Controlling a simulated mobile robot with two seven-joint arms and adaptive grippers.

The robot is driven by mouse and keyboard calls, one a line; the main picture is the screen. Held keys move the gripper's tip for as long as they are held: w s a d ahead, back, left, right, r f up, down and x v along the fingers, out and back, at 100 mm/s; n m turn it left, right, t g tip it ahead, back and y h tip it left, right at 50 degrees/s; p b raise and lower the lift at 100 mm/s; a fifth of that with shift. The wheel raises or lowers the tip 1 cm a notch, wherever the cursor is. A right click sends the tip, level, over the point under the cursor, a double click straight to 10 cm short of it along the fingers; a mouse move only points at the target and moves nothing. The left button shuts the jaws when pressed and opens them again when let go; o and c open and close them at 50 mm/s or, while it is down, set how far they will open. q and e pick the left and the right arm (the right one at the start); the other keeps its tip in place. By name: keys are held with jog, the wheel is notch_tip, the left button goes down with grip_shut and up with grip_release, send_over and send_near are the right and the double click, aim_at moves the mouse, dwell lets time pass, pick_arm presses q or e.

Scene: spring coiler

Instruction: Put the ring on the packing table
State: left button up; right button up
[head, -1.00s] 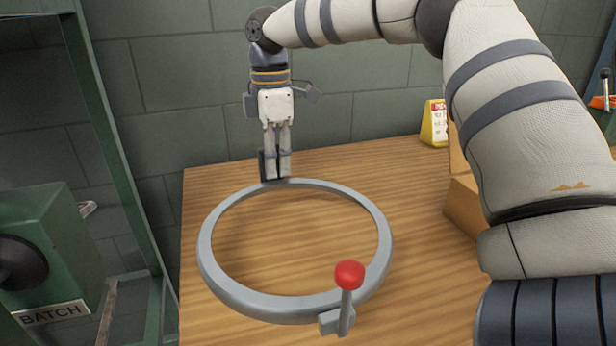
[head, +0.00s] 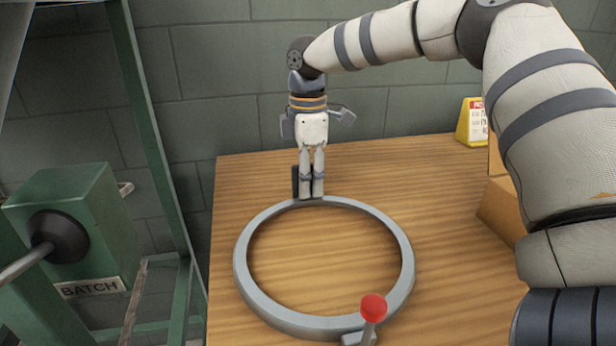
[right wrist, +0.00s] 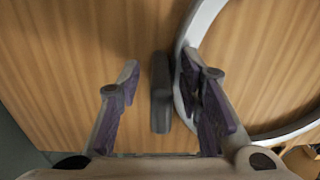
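The grey ring (head: 243,278) lies flat over the wooden packing table (head: 450,215) and appears to rest on it. A lever with a red knob (head: 373,307) stands on its near side. A dark upright handle (head: 295,181) is on its far side, also seen in the right wrist view (right wrist: 160,95). My right gripper (head: 312,196) points straight down at the far rim. In the right wrist view its fingers (right wrist: 160,72) stand apart on either side of the handle, with gaps showing; the right finger is close to the rim. My left gripper is out of view.
A green machine with a BATCH label (head: 92,287) and green frame stands left of the table. A cardboard box (head: 503,207) and a yellow sign (head: 473,122) are on the table's right side. A grey block wall is behind. Table surface left of the box is clear.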

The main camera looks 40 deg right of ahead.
notch_tip(320, 180, up, 12)
jog(key=shift+w+d+r, duration=0.1)
jog(key=shift+r, duration=0.05)
dwell(0.5)
